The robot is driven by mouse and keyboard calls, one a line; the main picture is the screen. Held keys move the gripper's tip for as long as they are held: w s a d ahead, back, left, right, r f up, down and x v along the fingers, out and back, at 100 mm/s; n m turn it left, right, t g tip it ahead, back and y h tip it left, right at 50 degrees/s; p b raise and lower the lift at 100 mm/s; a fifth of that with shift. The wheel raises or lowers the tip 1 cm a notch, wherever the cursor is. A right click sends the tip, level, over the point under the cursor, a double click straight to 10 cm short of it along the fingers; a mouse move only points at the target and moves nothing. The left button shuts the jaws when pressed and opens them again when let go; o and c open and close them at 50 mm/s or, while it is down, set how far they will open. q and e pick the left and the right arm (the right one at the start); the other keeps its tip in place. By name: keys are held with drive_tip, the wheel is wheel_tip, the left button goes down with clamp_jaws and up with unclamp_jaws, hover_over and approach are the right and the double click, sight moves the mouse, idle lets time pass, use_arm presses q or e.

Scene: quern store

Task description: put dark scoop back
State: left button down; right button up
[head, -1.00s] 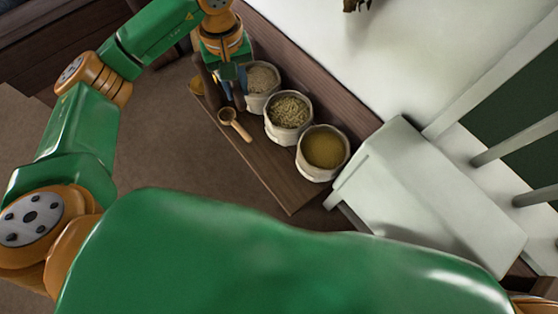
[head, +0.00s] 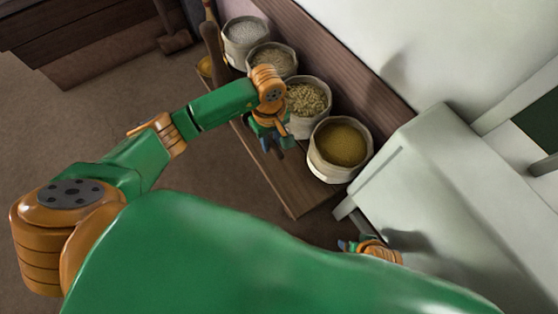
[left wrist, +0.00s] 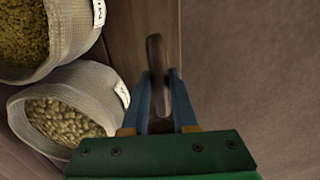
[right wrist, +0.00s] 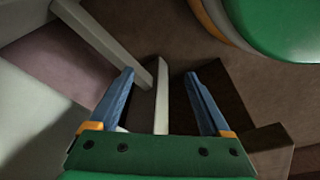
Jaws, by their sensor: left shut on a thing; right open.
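The dark scoop (left wrist: 156,60) shows in the left wrist view as a slim dark brown handle. My left gripper (left wrist: 160,92) is shut on it, with one blue finger on each side. I cannot make out the scoop's bowl. In the head view my left gripper (head: 272,143) is over the front part of the wooden bench (head: 290,190), beside the sack of pale beans (head: 306,97). My right gripper (right wrist: 163,100) is open and empty. In the head view it shows (head: 345,246) below the white seat.
Sacks of yellow grain (head: 340,143), beige grain (head: 272,60) and whitish grain (head: 246,30) line the bench's wall side. A dark upright piece (head: 212,45) stands near its far end. A white chair or bench (head: 430,180) stands at right.

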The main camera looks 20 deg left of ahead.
use_arm(q)
drive_tip(key=b, duration=0.2)
hover_over(280, 169)
wheel_tip(280, 169, down, 6)
drive_tip(key=shift+s+r, duration=0.1)
drive_tip(key=shift+r, duration=0.15)
wheel_tip(280, 169, down, 2)
drive_tip(key=shift+f, duration=0.1)
use_arm(e)
drive_tip(key=r, duration=0.3)
drive_tip(key=w+r, duration=0.1)
drive_tip(key=r, duration=0.1)
drive_tip(key=shift+w+a+r, duration=0.15)
drive_tip(key=shift+r, duration=0.25)
use_arm(q)
drive_tip(key=shift+f+b, duration=0.1)
drive_tip(key=shift+b, duration=0.2)
use_arm(e)
drive_tip(key=shift+r, duration=0.2)
use_arm(q)
drive_tip(key=c, duration=0.7)
unclamp_jaws()
use_arm(e)
drive_tip(key=shift+r, duration=0.15)
drive_tip(key=shift+t, duration=0.3)
